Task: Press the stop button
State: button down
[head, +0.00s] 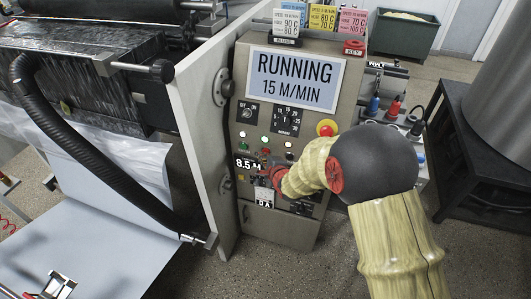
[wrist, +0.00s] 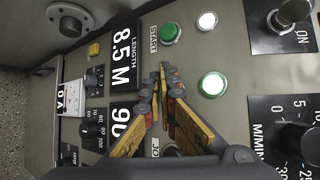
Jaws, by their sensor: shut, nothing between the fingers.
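The control panel (head: 292,112) shows "RUNNING 15 M/MIN" on its display (head: 297,80). A small red button (head: 265,152), seemingly the stop button, sits in the row under the indicator lamps. My gripper (wrist: 166,72) is shut with nothing between its fingers, close in front of the panel. In the wrist view its tips are beside the green START button (wrist: 169,32), where they cover the stop button's likely place. I cannot tell whether they touch it. In the head view my wrist hides most of the gripper.
A red mushroom button on yellow (head: 326,128) is at the panel's right. Knobs and lit lamps surround the gripper; one green-rimmed lamp (wrist: 212,84) is close to the tips. A LENGTH display (wrist: 122,45) is left of them. A machine side plate (head: 200,130) stands left of the panel.

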jog(key=shift+w+d, duration=0.15)
jog(key=shift+w, duration=0.2)
dwell(0.5)
dwell(0.3)
jog(key=shift+s+a, duration=0.3)
jog(key=shift+s, duration=0.45)
jog(key=shift+s+a, duration=0.3)
jog(key=shift+s, duration=0.5)
jog(key=shift+s+a, duration=0.25)
jog(key=shift+s, duration=0.5)
jog(key=shift+s+a, duration=0.3)
jog(key=shift+s, duration=0.5)
